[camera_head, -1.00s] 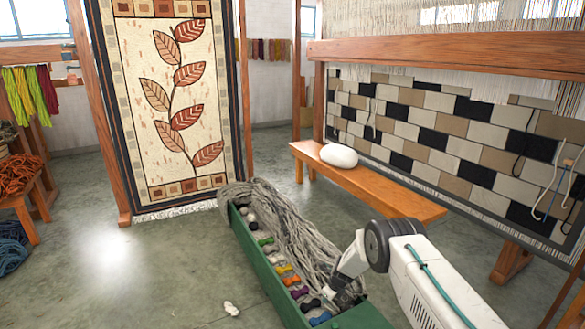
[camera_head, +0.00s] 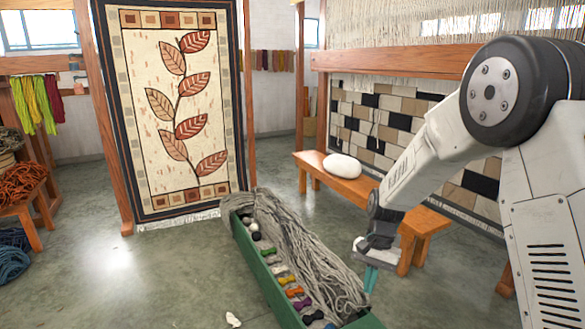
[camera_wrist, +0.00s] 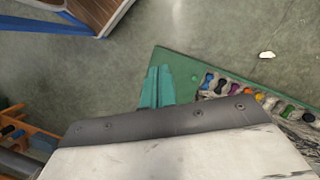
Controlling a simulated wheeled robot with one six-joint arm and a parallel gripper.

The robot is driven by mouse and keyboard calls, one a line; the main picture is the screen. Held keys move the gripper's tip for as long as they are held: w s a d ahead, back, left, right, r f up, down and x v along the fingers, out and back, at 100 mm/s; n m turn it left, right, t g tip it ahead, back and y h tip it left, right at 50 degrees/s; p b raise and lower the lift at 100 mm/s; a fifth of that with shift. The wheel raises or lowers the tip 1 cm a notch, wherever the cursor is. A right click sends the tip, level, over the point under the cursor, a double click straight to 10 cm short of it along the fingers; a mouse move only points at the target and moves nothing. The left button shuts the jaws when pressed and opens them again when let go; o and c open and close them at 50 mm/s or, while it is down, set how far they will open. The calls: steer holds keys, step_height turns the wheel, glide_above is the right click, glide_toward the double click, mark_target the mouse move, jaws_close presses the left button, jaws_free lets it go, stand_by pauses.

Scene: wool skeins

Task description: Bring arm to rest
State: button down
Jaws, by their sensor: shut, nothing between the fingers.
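My gripper (camera_head: 371,277) hangs at the end of my raised arm, to the right of the green crate's near end. Its teal fingers are closed together with nothing between them; they also show in the wrist view (camera_wrist: 157,88). The green crate (camera_head: 264,290) stands on the floor and holds a long heap of grey wool (camera_head: 300,250) and a row of small coloured skeins. The crate's corner and several skeins also show in the wrist view (camera_wrist: 178,62). The gripper appears apart from the crate.
A wooden bench (camera_head: 350,187) with a white bundle (camera_head: 342,167) stands behind the gripper, before a loom with a checkered weave (camera_head: 400,107). A leaf-pattern rug (camera_head: 150,90) hangs at the back. A white scrap (camera_head: 233,319) lies on the floor. Floor left of the crate is mostly clear.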

steer(key=s+d+r+n+t, duration=0.1)
steer(key=s+d+r+n, duration=0.1)
steer(key=s+r, duration=0.5)
steer(key=s+d+r+n+t+h, duration=0.1)
steer(key=s+d+r+n, duration=0.1)
steer(key=s+r, duration=0.6)
steer(key=s+d+r+n+t, duration=0.2)
steer(key=s+r, duration=0.5)
steer(key=s, duration=1)
steer(key=shift+d+r+h, duration=0.25)
steer(key=shift+d+h, duration=0.15)
steer(key=shift+s, duration=0.1)
